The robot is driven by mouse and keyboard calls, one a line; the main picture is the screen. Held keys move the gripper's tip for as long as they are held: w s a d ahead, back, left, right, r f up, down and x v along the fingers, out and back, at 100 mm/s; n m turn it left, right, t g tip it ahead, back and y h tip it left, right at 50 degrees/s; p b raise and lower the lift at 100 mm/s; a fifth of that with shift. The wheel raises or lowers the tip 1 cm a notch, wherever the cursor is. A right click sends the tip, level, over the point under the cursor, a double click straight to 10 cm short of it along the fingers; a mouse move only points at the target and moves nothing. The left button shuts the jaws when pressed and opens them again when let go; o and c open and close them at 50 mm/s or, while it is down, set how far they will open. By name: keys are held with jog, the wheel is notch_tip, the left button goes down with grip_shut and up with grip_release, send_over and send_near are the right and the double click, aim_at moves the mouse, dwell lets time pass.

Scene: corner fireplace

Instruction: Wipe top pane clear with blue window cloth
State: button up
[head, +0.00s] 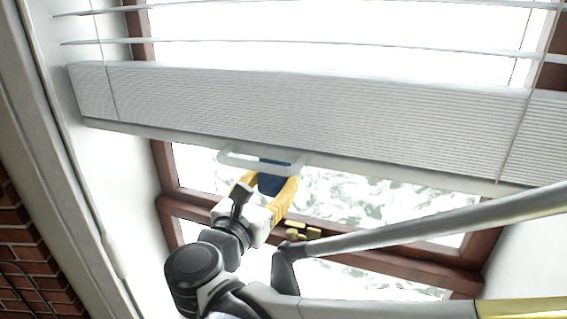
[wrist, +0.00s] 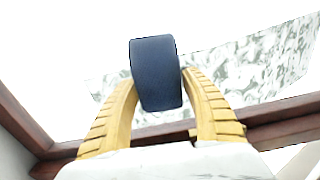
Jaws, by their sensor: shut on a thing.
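My gripper (head: 270,190), with yellow fingers, is shut on the dark blue window cloth (head: 271,184), a small block-like pad. In the wrist view the cloth (wrist: 157,62) stands upright between the fingertips of my gripper (wrist: 158,88). The top pane (head: 365,198) shows below the blind, with grey-white marbled smears over its glass. I cannot tell whether the cloth touches the glass.
A pleated blind (head: 300,108) hangs across the window and hides much of the upper glass. Its pale handle (head: 235,163) is close to the cloth and overlaps it in view. A brown crossbar (head: 400,262) with a brass latch (head: 296,230) runs below. Smears also show on the lower pane (head: 350,282).

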jog(key=shift+w+a, duration=0.25)
jog(key=shift+a, duration=0.35)
jog(key=shift+w+a, duration=0.2)
jog(key=shift+a, duration=0.4)
jog(key=shift+v, duration=2.9)
jog(key=shift+s, duration=0.1)
jog(key=shift+b+v, duration=0.3)
jog(key=shift+v, duration=1.1)
